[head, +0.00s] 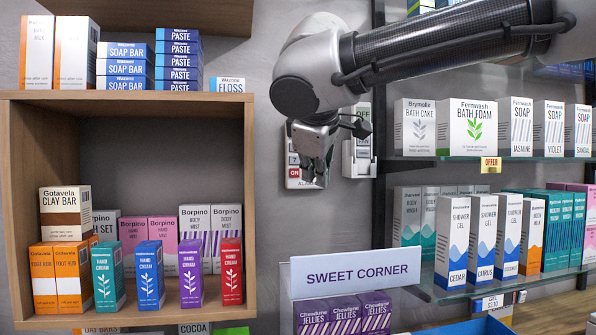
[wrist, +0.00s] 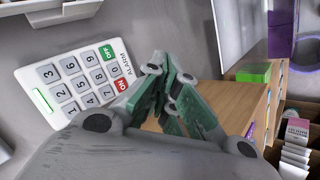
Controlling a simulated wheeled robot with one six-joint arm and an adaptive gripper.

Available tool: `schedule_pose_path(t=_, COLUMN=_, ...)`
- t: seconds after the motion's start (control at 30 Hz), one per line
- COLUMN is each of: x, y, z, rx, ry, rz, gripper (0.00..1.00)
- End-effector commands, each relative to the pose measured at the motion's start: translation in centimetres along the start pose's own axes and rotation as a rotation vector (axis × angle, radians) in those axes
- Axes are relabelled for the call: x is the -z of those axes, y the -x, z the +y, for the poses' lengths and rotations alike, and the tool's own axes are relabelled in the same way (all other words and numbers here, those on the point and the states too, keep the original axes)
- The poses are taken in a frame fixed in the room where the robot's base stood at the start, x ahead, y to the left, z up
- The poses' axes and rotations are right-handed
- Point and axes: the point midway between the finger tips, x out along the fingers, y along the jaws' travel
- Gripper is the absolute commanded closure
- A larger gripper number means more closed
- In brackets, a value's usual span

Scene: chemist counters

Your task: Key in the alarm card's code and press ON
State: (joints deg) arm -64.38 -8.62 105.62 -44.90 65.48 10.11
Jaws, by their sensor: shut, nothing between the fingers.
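The alarm keypad (head: 293,184) is a white wall panel, partly hidden behind my gripper in the head view. In the wrist view the keypad (wrist: 85,85) lies to the left, tilted, with grey number keys and a small green-edged strip. Its green OFF key (wrist: 107,53) and red ON key (wrist: 121,84) are at its right end, near the ALARM lettering. My gripper (wrist: 158,72) is shut and empty. Its fingertips appear just right of the ON key; I cannot tell whether they touch the panel. In the head view my gripper (head: 318,165) hangs before the keypad. I cannot make out an alarm card with a readable code.
A second white wall unit (head: 359,155) with green OFF lettering is right of the keypad. A wooden shelf box (head: 248,130) stands left, glass shelves (head: 450,158) with cartons right. A SWEET CORNER sign (head: 356,274) stands below. Bare grey wall surrounds the keypad.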

Motion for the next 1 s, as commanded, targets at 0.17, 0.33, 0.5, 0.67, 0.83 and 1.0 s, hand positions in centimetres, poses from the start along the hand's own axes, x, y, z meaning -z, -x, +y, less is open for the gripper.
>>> schedule_pose_path(t=0.17, x=0.1, y=0.0, z=-1.0, rx=0.032, ry=-0.043, rz=0.023, gripper=1.00)
schedule_pose_path(t=0.33, x=0.1, y=0.0, z=-1.0, rx=0.031, ry=-0.041, rz=0.021, gripper=1.00)
schedule_pose_path(t=0.5, x=0.3, y=-0.3, z=-0.8, rx=0.030, ry=-0.041, rz=0.020, gripper=1.00)
schedule_pose_path(t=0.67, x=1.1, y=-1.5, z=0.1, rx=0.030, ry=-0.042, rz=0.019, gripper=1.00)
schedule_pose_path(t=0.83, x=2.3, y=-3.2, z=1.3, rx=0.030, ry=-0.041, rz=0.019, gripper=1.00)
schedule_pose_path(t=1.0, x=3.5, y=-4.8, z=2.5, rx=0.029, ry=-0.040, rz=0.019, gripper=1.00)
